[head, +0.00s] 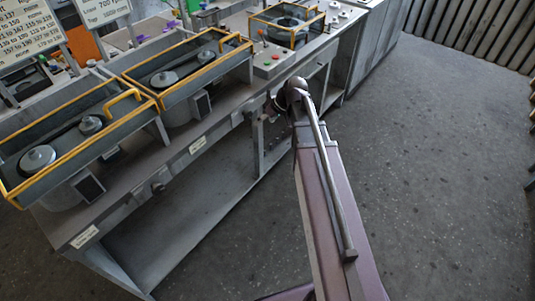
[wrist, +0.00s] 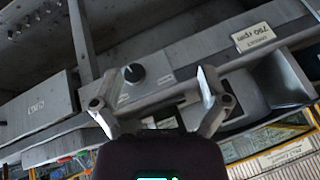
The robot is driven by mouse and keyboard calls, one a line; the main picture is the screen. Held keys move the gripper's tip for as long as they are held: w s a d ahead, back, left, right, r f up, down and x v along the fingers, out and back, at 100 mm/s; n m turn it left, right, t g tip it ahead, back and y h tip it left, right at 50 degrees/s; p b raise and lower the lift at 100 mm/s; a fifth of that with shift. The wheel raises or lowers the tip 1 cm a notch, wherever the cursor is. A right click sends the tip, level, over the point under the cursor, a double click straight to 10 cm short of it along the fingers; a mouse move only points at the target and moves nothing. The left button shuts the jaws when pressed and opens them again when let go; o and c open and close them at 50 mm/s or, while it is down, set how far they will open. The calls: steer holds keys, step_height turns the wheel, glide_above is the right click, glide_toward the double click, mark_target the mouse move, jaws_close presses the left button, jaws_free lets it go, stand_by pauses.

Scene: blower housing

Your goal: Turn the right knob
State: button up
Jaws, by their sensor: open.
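A round black knob with a white pointer mark (wrist: 133,73) sits on the grey front panel in the wrist view. My gripper (wrist: 157,88) is open and empty, with its two fingers spread on either side of this knob in the picture. The knob lies nearer the left finger, and a gap to the fingertips seems to remain. In the head view my arm reaches to the bench front, and the wrist hides most of the gripper and any knob behind it. Another knob (head: 157,188) shows on the bench front further left.
The grey bench carries yellow-framed belt guards (head: 190,68) and a small control box (head: 268,62) with buttons. A target label (wrist: 255,37) is on the panel in the wrist view. The floor right of the bench (head: 430,150) is clear.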

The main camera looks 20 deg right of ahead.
steer(key=s+a+m+g+h+p, duration=0.2)
steer(key=s+a+m+g+h, duration=0.1)
steer(key=s, duration=1.2)
steer(key=shift+s+a+m+h+p, duration=0.3)
steer(key=shift+m+h, duration=0.3)
steer(key=shift+h, duration=0.6)
steer(key=shift+d, duration=0.1)
stand_by(1.7)
